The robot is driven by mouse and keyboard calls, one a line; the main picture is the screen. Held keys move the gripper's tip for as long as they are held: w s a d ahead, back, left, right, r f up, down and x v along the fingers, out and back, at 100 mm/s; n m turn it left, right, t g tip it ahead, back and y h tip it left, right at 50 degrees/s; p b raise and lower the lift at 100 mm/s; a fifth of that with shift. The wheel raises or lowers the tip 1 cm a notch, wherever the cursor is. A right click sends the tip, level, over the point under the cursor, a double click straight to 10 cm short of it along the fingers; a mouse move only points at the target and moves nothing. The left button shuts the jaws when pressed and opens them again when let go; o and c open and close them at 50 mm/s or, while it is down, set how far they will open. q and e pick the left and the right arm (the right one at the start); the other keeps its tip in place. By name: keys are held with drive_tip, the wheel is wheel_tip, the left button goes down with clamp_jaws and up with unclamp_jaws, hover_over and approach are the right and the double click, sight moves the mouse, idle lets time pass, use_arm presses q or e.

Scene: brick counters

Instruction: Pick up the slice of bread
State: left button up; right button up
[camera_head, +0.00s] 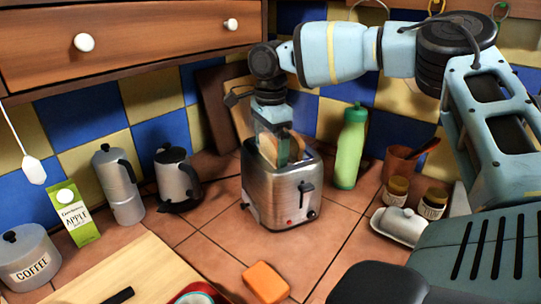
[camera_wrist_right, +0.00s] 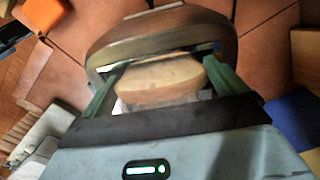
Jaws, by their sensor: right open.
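The steel toaster (camera_head: 278,196) stands on the tiled counter, with a slice of bread (camera_head: 267,149) showing at its top slot. My right gripper (camera_head: 283,152) points down from above, with its green fingers at the top of the toaster. In the right wrist view, the bread slice (camera_wrist_right: 158,76) lies between the two open fingers (camera_wrist_right: 160,82), with the toaster (camera_wrist_right: 150,35) around and beyond it. Whether either finger touches the bread cannot be told. The lower part of the bread is hidden in the toaster. My left gripper is not in view.
A green bottle (camera_head: 349,148) stands right of the toaster, and a kettle (camera_head: 177,178) and moka pot (camera_head: 118,185) stand left. A butter dish (camera_head: 401,226), jars and an orange sponge (camera_head: 265,282) lie nearby. A wooden drawer (camera_head: 140,45) overhangs the upper left.

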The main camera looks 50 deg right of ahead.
drive_tip(key=shift+f, duration=0.4)
drive_tip(key=c, duration=0.7)
wheel_tip(320, 180, up, 10)
drive_tip(key=shift+r, duration=0.1)
